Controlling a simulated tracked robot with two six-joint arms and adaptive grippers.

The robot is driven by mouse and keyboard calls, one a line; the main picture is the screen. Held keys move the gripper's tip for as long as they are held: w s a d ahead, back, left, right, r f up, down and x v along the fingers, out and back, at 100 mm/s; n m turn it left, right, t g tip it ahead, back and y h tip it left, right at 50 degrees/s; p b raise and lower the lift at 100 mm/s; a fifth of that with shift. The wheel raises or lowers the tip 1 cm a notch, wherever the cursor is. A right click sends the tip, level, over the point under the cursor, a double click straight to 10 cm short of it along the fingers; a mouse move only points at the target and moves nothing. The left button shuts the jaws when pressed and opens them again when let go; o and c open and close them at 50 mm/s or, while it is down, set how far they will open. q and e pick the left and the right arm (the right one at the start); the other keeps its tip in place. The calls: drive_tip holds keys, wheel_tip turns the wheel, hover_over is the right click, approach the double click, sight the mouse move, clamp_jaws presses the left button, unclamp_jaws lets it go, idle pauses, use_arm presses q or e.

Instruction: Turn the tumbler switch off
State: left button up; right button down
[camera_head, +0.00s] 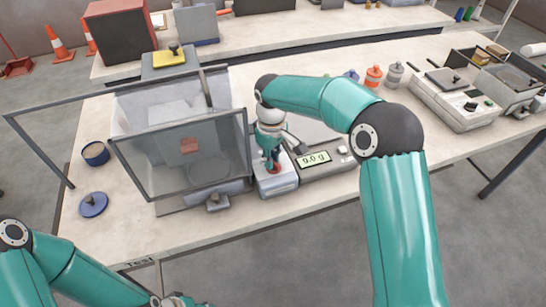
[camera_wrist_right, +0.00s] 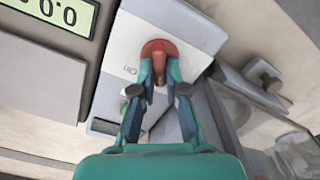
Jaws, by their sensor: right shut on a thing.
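The tumbler switch is a red knob (camera_wrist_right: 158,47) on a pale switch box (camera_head: 278,186), between the clear-walled machine (camera_head: 180,160) and the scale. My right gripper (camera_head: 271,160) reaches down onto the box from above. In the wrist view its fingers (camera_wrist_right: 160,80) are shut on the red knob, one on each side. The fingertips partly cover the knob's lower part.
The scale's display (camera_head: 314,159) reads 0.0 g, right of the switch box. A blue lid (camera_head: 93,205) and a blue-rimmed cup (camera_head: 96,153) stand at the left. Orange and grey weights (camera_head: 374,76) stand behind. The front table strip is mostly clear.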

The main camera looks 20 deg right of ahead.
idle(0.4)
drive_tip(key=c, duration=1.2)
unclamp_jaws()
wheel_tip(320, 180, up, 12)
drive_tip(key=shift+f, duration=0.1)
